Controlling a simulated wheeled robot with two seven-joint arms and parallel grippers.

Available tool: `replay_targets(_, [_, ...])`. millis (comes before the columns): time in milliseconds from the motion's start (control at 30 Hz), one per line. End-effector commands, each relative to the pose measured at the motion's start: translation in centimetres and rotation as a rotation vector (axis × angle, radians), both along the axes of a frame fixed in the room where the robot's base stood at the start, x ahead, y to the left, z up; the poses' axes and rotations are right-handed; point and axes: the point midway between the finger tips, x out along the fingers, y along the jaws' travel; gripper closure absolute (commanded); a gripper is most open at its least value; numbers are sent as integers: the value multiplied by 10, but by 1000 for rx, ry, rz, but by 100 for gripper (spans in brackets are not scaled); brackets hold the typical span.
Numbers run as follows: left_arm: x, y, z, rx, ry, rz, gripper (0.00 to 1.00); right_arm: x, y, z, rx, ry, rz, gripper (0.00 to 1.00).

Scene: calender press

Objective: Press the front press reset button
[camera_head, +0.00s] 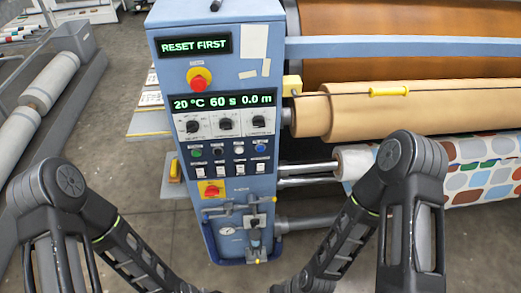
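The blue press control panel (220,120) stands upright in the middle of the view. Its upper display (195,46) reads "RESET FIRST" in green. A row of small round buttons sits below the knobs: a green one (196,153), a black one (217,152), a white one (239,150) and a blue one (260,148). Their labels are too small to read, so I cannot tell by label which is the reset button. My two arms bend at the left and right, well apart from the panel, and run out at the bottom edge. Neither gripper's fingertips show.
Red emergency stops sit at the panel's top (198,80) and bottom (211,189). Large brown (410,40) and tan rollers (420,108) and a patterned fabric roll (480,170) extend right. Grey rolls (50,80) lie at left. Floor (110,130) is open left of the panel.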

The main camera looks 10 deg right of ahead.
Motion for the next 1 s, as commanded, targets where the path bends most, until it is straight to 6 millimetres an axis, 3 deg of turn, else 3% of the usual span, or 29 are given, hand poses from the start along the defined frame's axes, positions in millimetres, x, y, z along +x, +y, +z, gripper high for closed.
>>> replay_targets(100, [0,0,0,0,0,0,100,0,0,0,0,0,0,100])
replay_targets(1000, [0,0,0,0,0,0,100,0,0,0,0,0,0,100])
